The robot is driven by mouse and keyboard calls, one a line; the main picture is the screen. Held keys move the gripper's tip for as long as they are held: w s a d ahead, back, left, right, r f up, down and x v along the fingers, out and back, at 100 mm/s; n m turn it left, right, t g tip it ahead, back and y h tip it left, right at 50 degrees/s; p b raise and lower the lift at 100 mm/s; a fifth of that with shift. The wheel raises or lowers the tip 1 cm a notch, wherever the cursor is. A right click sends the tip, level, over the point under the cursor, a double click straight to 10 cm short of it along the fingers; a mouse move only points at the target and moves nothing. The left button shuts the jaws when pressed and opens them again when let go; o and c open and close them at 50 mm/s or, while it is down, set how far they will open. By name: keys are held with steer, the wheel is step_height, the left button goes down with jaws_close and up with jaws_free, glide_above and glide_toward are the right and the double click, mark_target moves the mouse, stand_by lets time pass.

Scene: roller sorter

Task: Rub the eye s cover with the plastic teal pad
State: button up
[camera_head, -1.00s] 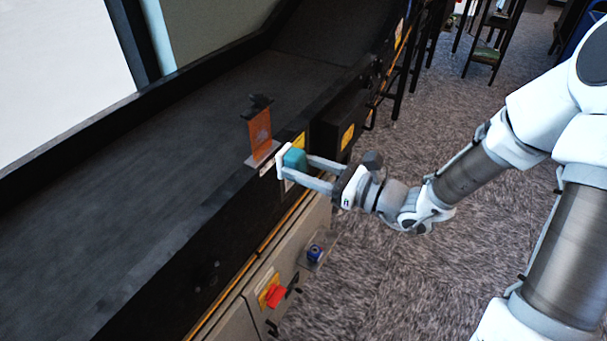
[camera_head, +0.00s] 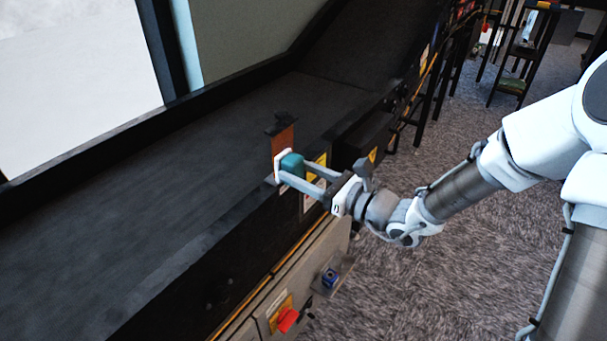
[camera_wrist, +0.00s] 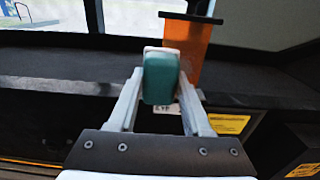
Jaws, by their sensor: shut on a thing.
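My gripper (camera_wrist: 160,95) is shut on the teal pad (camera_wrist: 159,79), which has a white layer on its far side. In the head view the teal pad (camera_head: 292,165) is held at the rail of the conveyor, in front of an orange panel (camera_head: 283,140) with a black top. In the wrist view the orange panel (camera_wrist: 188,40) stands upright behind the pad and to its right. A white label, perhaps reading "EYE", shows partly below the pad. I cannot tell whether the pad touches the panel. The lower part of the panel is hidden by the pad.
The dark conveyor belt (camera_head: 150,195) runs behind the rail. Yellow labels (camera_head: 318,166) and a black box (camera_head: 362,138) are on its side. A red switch (camera_head: 288,319) and a blue knob (camera_head: 330,277) sit lower down. Carpeted floor (camera_head: 440,280) is open at right.

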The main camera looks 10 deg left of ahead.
steer(key=shift+x, duration=0.9)
stand_by(0.5)
steer(key=w+d+p, duration=0.2)
steer(key=w, duration=0.4)
steer(key=shift+d, duration=0.3)
stand_by(0.4)
steer(key=shift+s+a, duration=0.45)
steer(key=shift+s, duration=0.6)
steer(key=shift+s+a, duration=0.45)
steer(key=shift+s, duration=0.55)
steer(key=shift+s+a, duration=0.45)
steer(key=shift+s, duration=0.6)
